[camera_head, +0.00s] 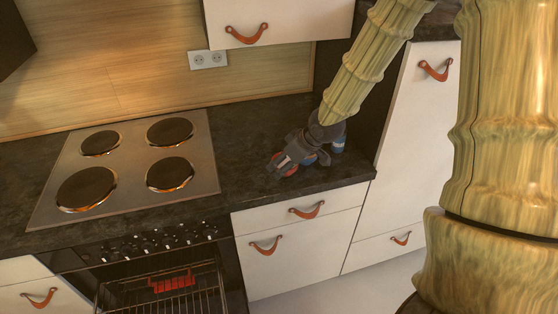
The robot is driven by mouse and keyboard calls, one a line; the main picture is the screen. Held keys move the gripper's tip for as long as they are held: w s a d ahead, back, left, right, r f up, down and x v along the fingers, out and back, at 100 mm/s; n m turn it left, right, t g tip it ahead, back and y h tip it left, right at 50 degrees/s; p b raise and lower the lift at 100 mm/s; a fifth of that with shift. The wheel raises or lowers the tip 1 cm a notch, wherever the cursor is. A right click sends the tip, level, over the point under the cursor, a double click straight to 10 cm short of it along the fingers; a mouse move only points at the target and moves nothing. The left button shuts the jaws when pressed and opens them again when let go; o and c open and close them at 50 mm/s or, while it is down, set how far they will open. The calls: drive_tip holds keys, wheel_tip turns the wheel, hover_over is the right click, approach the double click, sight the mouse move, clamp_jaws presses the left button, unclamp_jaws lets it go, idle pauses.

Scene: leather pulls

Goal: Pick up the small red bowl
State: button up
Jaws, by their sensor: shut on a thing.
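The small red bowl (277,167) shows only in part, low on the dark countertop right of the stove. My gripper (284,170) reaches down over it from the upper right and is shut on it. The fingers cover most of the bowl. I cannot tell whether the bowl touches the counter or is a little above it.
A steel stove top (135,158) with round burners lies to the left. A blue and white object (338,144) stands behind my gripper, near the tall white cabinet (405,140). The counter (235,195) is clear in front. An oven rack (160,290) shows below the stove.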

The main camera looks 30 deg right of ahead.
drive_tip(key=s+d+b, duration=0.1)
drive_tip(key=s, duration=0.5)
drive_tip(key=shift+s+d+r, duration=0.15)
drive_tip(key=shift+d+r, duration=0.15)
drive_tip(key=shift+d, duration=0.05)
